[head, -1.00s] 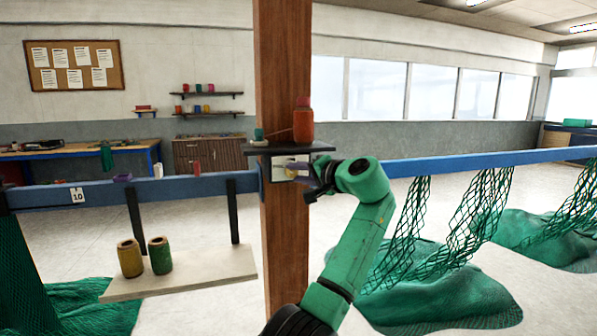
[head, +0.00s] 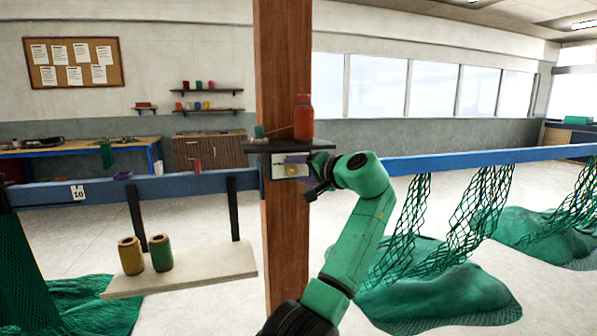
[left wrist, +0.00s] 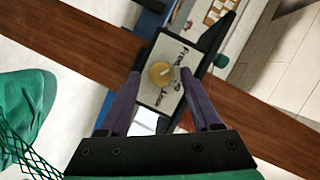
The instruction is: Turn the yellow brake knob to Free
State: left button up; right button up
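The round yellow brake knob (left wrist: 161,73) sits on a pale plate (left wrist: 172,50) with dark lettering, too blurred to read surely. I cannot tell which way the knob points. In the head view the knob (head: 292,170) is small, on the plate fixed to the wooden post. My left gripper (left wrist: 161,77) is open, with one purple finger on each side of the knob and visible gaps between; how far its tips are from the plate is unclear. In the head view the gripper (head: 300,160) is in front of the plate, just under a dark shelf. My right gripper is out of view.
The dark shelf (head: 262,147) above the plate carries an orange bottle (head: 303,118) and a small green item (head: 259,132). A blue rail (head: 450,160) runs along both sides of the wooden post (head: 284,230). Green nets (head: 430,290) hang at the right.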

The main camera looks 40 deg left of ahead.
pick_arm(q)
jog(key=b+v, duration=0.3)
jog(key=v, duration=1.1)
jog(key=shift+s+d, duration=0.15)
jog(key=shift+d, duration=0.1)
